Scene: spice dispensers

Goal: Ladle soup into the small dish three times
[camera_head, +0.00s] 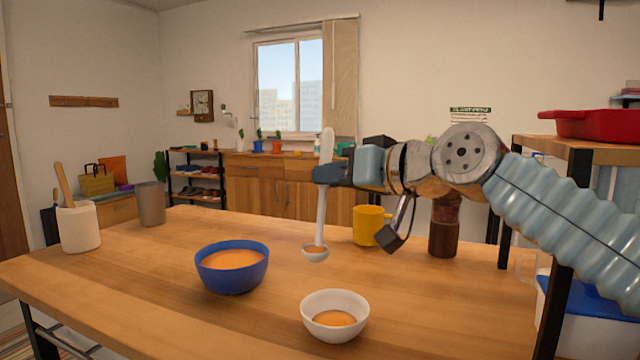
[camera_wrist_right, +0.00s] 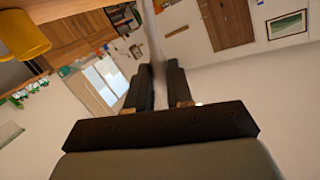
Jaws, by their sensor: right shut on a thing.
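My right gripper (camera_head: 322,174) is shut on the handle of a white ladle (camera_head: 321,205), which it holds nearly upright above the table. The ladle's bowl hangs at the lower end, above and behind the small white dish, and shows some orange-brown inside. In the right wrist view the gripper (camera_wrist_right: 160,75) has the handle between its fingers. A blue bowl (camera_head: 232,280) of orange soup (camera_head: 233,259) stands left of the ladle. The small white dish (camera_head: 335,300) stands in front, with a little orange soup (camera_head: 335,318) in its bottom. My left gripper is not in view.
A yellow mug (camera_head: 368,226) and a dark brown jar (camera_head: 444,228) stand behind and right of the ladle. A white crock (camera_head: 78,228) with a wooden utensil and a grey cup (camera_head: 151,196) stand at the left. The table's front left is clear.

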